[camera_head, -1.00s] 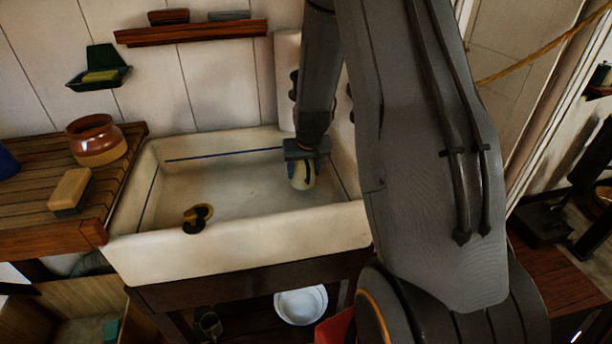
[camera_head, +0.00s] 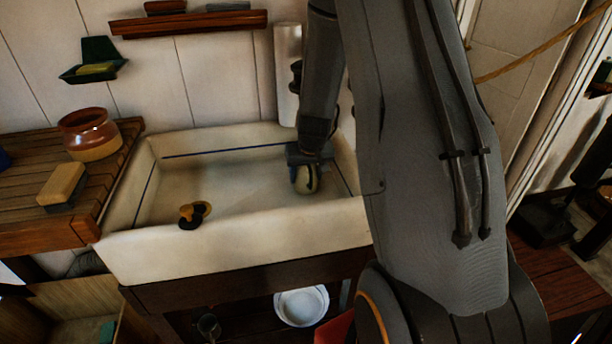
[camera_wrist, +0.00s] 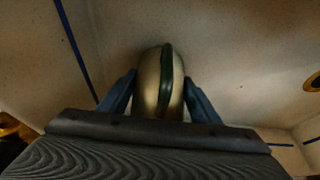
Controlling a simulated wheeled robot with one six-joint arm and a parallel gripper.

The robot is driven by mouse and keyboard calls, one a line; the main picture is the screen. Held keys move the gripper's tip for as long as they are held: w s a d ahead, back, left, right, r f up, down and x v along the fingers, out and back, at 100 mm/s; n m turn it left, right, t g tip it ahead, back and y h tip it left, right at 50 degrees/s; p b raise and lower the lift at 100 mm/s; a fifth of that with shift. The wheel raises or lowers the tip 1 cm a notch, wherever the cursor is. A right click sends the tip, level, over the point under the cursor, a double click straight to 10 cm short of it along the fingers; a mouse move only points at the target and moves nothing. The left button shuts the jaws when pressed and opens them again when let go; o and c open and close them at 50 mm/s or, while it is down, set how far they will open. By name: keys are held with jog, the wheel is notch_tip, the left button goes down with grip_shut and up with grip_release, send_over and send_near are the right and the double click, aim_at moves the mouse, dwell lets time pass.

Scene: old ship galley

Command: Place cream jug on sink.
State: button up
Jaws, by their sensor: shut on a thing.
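The cream jug (camera_head: 304,182) is a small pale rounded jug with a dark stripe or handle. My gripper (camera_head: 308,166) is shut on it and holds it inside the white sink (camera_head: 225,240), toward the right end of the basin. In the wrist view, the jug (camera_wrist: 160,85) sits between the two blue fingers of my gripper (camera_wrist: 160,100), with the basin surface (camera_wrist: 235,55) behind it. I cannot tell whether the jug touches the basin floor. The top of the jug is hidden by my gripper in the head view.
A brass and black drain plug (camera_head: 193,214) lies in the left part of the basin. A brown and tan pot (camera_head: 90,135) and a sponge-like block (camera_head: 62,186) stand on the wooden drainboard (camera_head: 40,232) at left. The middle of the basin is clear.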

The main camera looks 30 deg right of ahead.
aim_at(310, 167)
jog(key=shift+f, duration=0.1)
jog(key=o, duration=1.4)
jog(key=p+v, duration=0.2)
jog(key=v, duration=0.8)
jog(key=shift+p, duration=0.4)
jog(key=shift+v, duration=1.05)
jog(key=s+a+r+n+g+y, duration=0.1)
jog(key=s+a+r+n+g, duration=0.1)
jog(key=s+a, duration=1.4)
notch_tip(310, 167, up, 2)
jog(key=shift+s+r+n, duration=0.2)
jog(key=shift+s+n, duration=0.4)
jog(key=shift+s, duration=0.3)
jog(key=shift+s, duration=0.1)
